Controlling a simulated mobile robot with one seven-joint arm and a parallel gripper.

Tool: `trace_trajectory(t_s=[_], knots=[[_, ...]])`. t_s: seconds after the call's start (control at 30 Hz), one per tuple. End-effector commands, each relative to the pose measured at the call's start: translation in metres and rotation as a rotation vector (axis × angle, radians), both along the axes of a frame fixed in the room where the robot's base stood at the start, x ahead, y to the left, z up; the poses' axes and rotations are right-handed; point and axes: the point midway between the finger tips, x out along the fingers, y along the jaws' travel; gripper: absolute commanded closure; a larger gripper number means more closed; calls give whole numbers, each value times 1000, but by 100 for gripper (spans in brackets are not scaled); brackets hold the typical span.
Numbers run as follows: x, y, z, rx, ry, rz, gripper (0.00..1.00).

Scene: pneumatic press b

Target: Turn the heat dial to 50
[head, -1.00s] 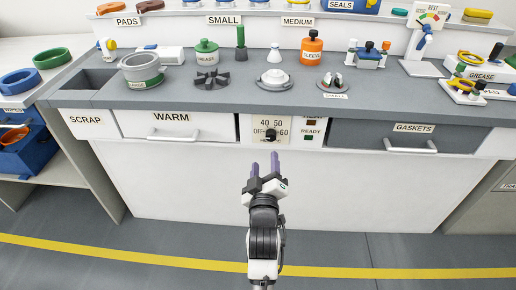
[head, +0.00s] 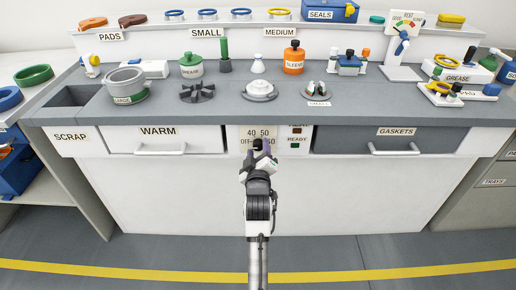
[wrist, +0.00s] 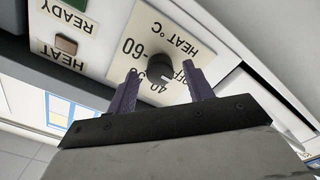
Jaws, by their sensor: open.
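The black heat dial (wrist: 160,68) sits on a cream plate (wrist: 185,35) marked OFF, 40, 50, 60 and HEAT °C, which appears upside down in the wrist view. My gripper (wrist: 159,72) is open, with one purple finger on each side of the dial. A gap shows between the dial and each finger. A small pale mark shows on the dial's lower edge, but I cannot tell exactly which number it points to. In the head view, the dial (head: 258,145) is partly hidden by my gripper (head: 258,154) in front of the bench.
The WARM drawer (head: 163,141) is left of the plate and the GASKETS drawer (head: 390,140) is right, both with protruding handles. HEAT and READY lamps (head: 295,145) are beside the dial. Parts stand on the grey worktop (head: 225,112) above. The floor in front is clear.

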Motion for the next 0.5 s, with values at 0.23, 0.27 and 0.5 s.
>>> trace_trajectory(t_s=[0.23, 0.27, 0.5], knots=[[11, 0, 0, 0, 0, 0, 48], [11, 0, 0, 0, 0, 0, 48], [10, 0, 0, 0, 0, 0, 59]])
